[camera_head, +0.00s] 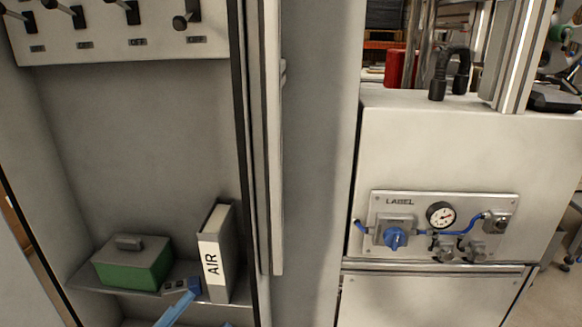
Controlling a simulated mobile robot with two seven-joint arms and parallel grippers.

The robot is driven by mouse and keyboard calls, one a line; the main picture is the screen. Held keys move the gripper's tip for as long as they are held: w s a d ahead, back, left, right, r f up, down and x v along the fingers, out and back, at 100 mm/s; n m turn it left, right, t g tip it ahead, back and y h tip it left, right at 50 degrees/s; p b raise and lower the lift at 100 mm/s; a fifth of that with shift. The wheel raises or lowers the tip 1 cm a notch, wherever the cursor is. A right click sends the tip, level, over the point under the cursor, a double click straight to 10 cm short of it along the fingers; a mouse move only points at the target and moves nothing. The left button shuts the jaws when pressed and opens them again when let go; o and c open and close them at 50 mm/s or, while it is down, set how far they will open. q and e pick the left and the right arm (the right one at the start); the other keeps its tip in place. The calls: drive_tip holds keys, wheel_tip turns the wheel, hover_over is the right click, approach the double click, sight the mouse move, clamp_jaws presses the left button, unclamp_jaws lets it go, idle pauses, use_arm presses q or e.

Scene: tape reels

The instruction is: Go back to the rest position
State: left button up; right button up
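Neither of my grippers shows in the head view, and no part of my arms can be made out. The view faces an open grey cabinet (140,140) on the left and a pale machine housing (450,150) on the right. No tape reel can be made out.
The cabinet shelf holds a green box (133,268), a binder (216,255) marked AIR and a blue object (178,303). The machine carries a panel (425,208) with a blue knob (395,238) and gauge (440,214). A grey post (318,160) stands between.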

use_arm(q)
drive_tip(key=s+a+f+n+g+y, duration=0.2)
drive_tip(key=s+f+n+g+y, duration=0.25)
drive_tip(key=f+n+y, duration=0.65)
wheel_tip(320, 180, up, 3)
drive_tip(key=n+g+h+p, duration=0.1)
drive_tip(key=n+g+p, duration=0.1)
drive_tip(key=p, duration=1.7)
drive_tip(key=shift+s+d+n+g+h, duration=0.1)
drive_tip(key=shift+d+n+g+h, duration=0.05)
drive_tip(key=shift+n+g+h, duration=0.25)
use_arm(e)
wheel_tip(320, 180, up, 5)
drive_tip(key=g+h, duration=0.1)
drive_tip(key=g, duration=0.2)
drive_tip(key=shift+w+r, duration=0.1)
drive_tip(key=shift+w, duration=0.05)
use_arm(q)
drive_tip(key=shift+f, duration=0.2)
